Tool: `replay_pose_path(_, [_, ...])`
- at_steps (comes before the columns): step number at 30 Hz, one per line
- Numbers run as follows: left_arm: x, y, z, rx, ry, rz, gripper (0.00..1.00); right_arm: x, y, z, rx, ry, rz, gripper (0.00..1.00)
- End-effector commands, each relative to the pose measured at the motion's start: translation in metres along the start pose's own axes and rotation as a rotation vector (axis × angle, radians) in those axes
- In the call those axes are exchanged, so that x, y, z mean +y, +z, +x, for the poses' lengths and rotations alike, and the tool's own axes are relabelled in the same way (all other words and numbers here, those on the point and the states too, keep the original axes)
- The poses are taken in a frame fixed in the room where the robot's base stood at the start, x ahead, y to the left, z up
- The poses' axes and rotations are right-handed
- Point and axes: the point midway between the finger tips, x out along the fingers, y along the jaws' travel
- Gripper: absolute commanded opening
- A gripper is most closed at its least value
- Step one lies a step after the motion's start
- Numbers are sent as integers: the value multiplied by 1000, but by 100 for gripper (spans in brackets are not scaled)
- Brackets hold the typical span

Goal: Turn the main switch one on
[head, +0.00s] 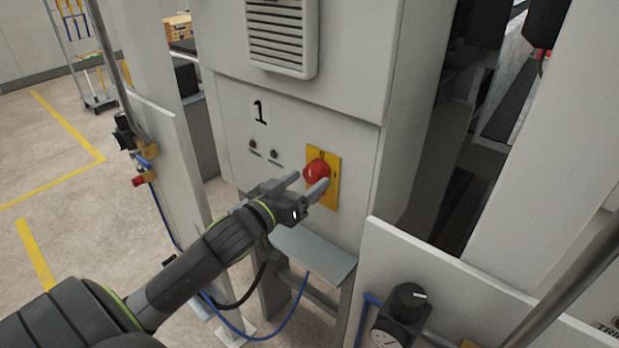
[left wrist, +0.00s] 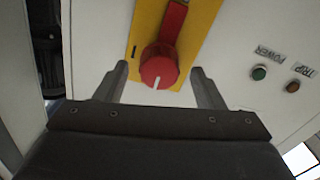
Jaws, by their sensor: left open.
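The main switch is a red rotary knob (head: 317,172) on a yellow plate (head: 329,198), on the grey cabinet below a label "1" (head: 261,112). In the left wrist view the red knob (left wrist: 159,68) has a white mark at its near end, and the yellow plate (left wrist: 204,18) lies behind it. My left gripper (head: 309,184) is open at the knob. In the left wrist view its two fingers (left wrist: 160,88) stand on either side of the knob, with gaps visible. Whether a finger touches it I cannot tell. My right gripper is not in view.
Two small lamps (head: 263,150) sit left of the switch, labelled POWER and TRIP in the wrist view. A vent grille (head: 283,38) is above. A ledge (head: 313,254) juts out below. Light panels (head: 465,285) flank the cabinet, with a black regulator (head: 405,305) at lower right.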

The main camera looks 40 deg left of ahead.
Motion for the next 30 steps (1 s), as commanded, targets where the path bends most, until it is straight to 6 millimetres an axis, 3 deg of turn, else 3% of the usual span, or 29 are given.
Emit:
replay_pose_path(6, [0, 0, 17, 0, 0, 0, 63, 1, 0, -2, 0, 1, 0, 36])
replay_pose_path(16, [0, 0, 19, 0, 0, 0, 61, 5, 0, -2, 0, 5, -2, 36])
replay_pose_path(26, [0, 0, 19, 0, 0, 1, 18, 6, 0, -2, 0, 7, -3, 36])
replay_pose_path(30, [0, 0, 19, 0, 0, 5, 18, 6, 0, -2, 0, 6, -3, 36])
